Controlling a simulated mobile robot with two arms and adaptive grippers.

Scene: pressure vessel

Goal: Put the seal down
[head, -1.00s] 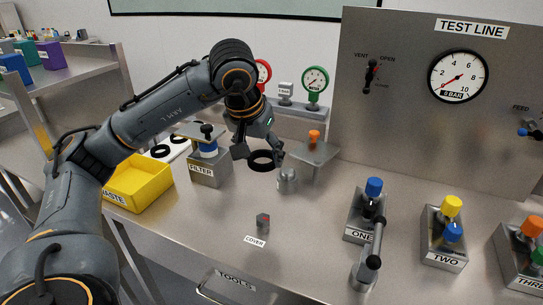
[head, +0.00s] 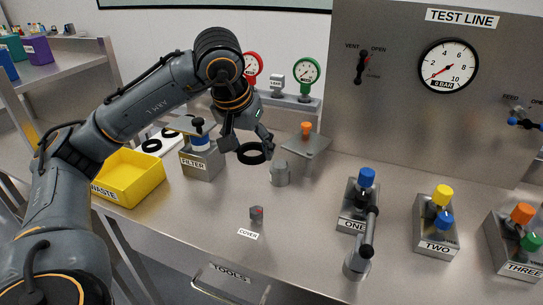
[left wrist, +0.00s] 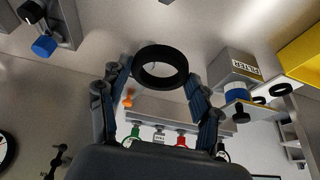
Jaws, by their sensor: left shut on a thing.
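The seal, a black ring (head: 251,161), is held in the air by my left gripper (head: 248,146). The gripper is shut on the ring. The left wrist view also shows the seal (left wrist: 158,82) between the two fingers (left wrist: 160,75), its opening facing the camera. My right gripper is not in view.
A filter block (head: 203,163) and yellow waste bin (head: 130,182) stand to the left. A cover piece (head: 256,212) lies in front. Valve block ONE (head: 351,215) stands right; bare bench lies between.

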